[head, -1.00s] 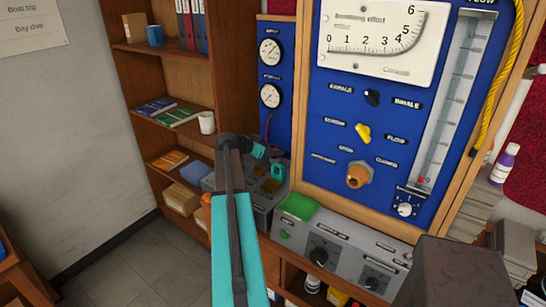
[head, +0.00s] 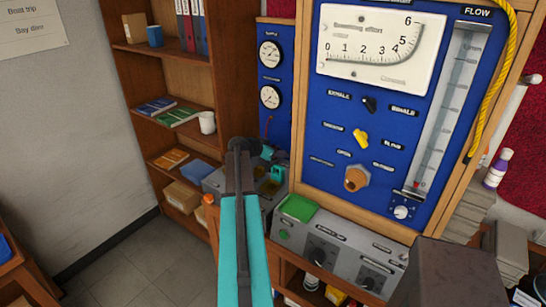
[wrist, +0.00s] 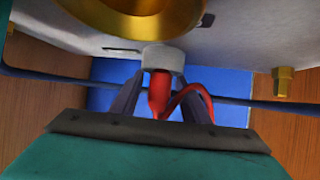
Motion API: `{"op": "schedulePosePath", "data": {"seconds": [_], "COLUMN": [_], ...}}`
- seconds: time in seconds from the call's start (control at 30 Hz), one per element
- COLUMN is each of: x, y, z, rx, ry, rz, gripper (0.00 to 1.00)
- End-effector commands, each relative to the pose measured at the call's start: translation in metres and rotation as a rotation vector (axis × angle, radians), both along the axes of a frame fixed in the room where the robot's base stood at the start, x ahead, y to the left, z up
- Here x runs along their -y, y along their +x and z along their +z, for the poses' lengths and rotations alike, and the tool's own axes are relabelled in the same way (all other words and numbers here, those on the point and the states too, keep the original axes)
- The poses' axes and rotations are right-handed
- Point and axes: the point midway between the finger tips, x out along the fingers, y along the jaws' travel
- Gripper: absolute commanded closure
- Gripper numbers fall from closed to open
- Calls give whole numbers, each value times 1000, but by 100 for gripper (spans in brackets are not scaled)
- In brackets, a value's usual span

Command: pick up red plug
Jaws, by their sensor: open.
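The red plug (wrist: 159,92) shows in the wrist view, hanging under a pale grey collar (wrist: 163,62), with a red cable looping to its right. My gripper (wrist: 161,82) is open, with one dark finger on each side of the plug. I cannot tell whether either finger touches it. In the head view my gripper (head: 267,153) is at the far end of my arm, low by the small blue gauge panel. Its fingertips and the plug are not clear there.
A brass round fitting (wrist: 140,12) and a brass stud (wrist: 284,82) sit close by in the wrist view. The gauge panel (head: 268,65), a grey box (head: 250,205) and a turquoise item (head: 278,172) surround my gripper. A wooden shelf (head: 185,85) stands left.

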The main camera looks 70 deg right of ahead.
Motion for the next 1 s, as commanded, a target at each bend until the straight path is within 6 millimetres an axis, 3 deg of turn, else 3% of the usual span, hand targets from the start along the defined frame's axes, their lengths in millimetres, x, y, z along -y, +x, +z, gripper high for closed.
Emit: {"op": "schedulePosePath", "data": {"seconds": [0.37, 0.63, 1.0], "x": [0, -1, -1], "y": [1, 1, 1], "z": [0, 0, 2], "rx": [0, 0, 0], "ry": [0, 0, -1], "rz": [0, 1, 1], "gripper": [58, 100, 100]}}
